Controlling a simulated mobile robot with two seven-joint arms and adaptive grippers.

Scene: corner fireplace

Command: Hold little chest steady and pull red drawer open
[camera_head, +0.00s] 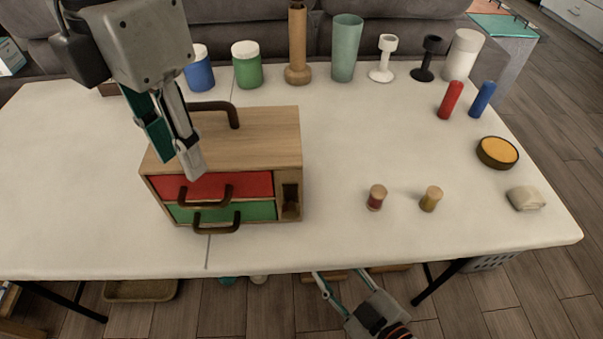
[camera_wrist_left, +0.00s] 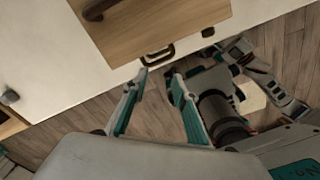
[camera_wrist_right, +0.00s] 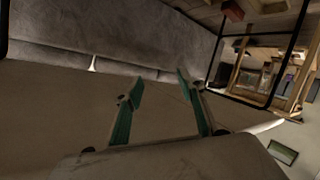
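The little wooden chest (camera_head: 265,135) stands on the table with a dark handle (camera_head: 232,112) on top. Its red drawer (camera_head: 250,184) is the upper one and looks shut, with a dark handle (camera_head: 206,204); a green drawer (camera_head: 258,210) sits below. My left gripper (camera_head: 182,168) is open and empty above the chest's front left, hiding part of its top; I see no contact. The left wrist view shows the open fingers (camera_wrist_left: 160,78) and the chest top (camera_wrist_left: 165,22). My right gripper (camera_head: 338,274) is open and empty, low by the table's front edge; its fingers (camera_wrist_right: 160,80) show apart.
Two small corked jars (camera_head: 376,198) (camera_head: 431,199) stand to the right. Tubs, a vase (camera_head: 346,48) and cups line the back. A round dish (camera_head: 497,152) lies far right.

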